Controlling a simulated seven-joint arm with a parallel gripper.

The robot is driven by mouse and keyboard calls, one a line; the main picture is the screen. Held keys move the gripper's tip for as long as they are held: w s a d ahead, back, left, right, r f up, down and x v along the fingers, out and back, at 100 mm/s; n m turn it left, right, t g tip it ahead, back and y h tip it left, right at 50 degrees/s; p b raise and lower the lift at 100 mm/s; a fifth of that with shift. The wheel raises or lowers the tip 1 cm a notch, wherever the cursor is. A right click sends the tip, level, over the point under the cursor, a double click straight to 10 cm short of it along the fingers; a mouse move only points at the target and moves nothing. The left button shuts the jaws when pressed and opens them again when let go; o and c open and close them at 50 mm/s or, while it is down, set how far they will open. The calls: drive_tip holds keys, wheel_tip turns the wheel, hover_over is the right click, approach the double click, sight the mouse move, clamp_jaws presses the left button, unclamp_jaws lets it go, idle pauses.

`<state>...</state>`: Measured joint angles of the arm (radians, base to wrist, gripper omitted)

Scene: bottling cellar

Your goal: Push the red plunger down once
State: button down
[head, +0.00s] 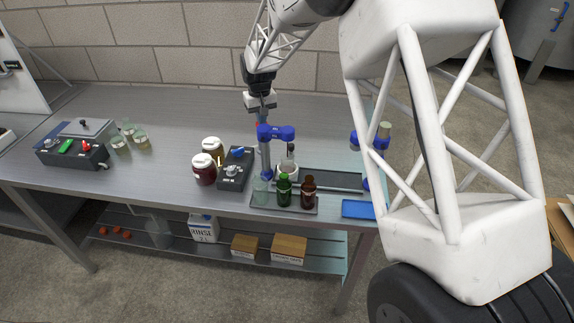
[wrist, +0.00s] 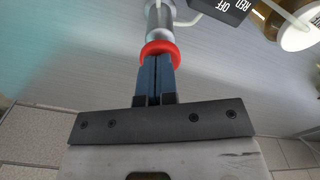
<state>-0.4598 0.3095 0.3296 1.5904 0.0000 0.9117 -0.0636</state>
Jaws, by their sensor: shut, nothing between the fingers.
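The red plunger (wrist: 161,49) shows in the wrist view as a red ring or cap on top of a grey cylinder (wrist: 159,20). In the head view only a small red bit (head: 257,126) shows, beside the grey and blue stand and below my gripper. My gripper (wrist: 158,60) is shut and empty. Its blue-grey fingertips overlap the near part of the red cap in the wrist view; I cannot tell whether they touch it. In the head view my gripper (head: 261,108) points down over the back of the stand.
In front are a green bottle (head: 284,192) and a brown bottle (head: 308,194) on a tray. A button box (head: 72,155) stands far left. The bench's back left is clear.

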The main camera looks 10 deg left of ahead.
drive_tip(key=shift+f, duration=0.65)
drive_tip(key=shift+r, duration=2.1)
drive_tip(key=shift+r, duration=0.2)
drive_tip(key=shift+r, duration=2.35)
